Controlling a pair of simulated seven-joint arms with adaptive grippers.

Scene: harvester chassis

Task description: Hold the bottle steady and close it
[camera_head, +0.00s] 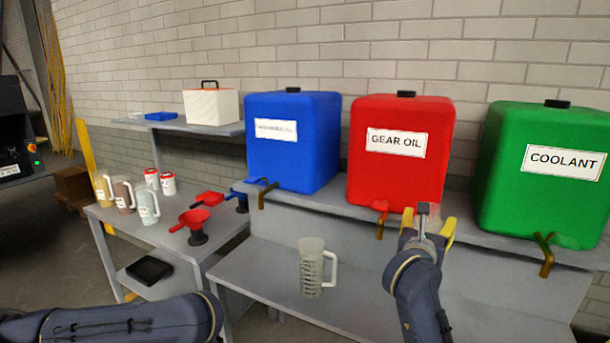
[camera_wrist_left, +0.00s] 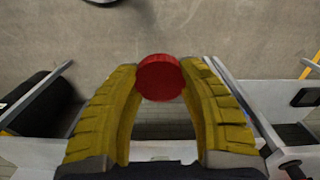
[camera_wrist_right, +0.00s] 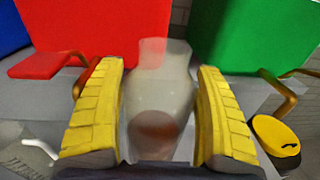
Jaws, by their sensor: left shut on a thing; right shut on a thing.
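The bottle (camera_wrist_right: 160,85) is pale and see-through, with a narrower neck at the top of the right wrist view. A reddish-brown round patch shows through its lower part. My right gripper (camera_wrist_right: 165,100) is shut on its sides; in the head view the right gripper (camera_head: 428,228) is in front of the red tank. The red round cap (camera_wrist_left: 160,78) is between the fingertips of my left gripper (camera_wrist_left: 160,85), which is shut on it. The left gripper is outside the head view, where only my left forearm shows. Cap and bottle are apart.
Blue (camera_head: 293,150), red (camera_head: 398,160) and green (camera_head: 545,185) tanks with taps stand on the shelf. A clear measuring jug (camera_head: 313,267) stands on the lower bench (camera_head: 258,275). Jugs, red-lidded tubs and funnels stand on the left table. A yellow round object (camera_wrist_right: 278,135) is right of my right gripper.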

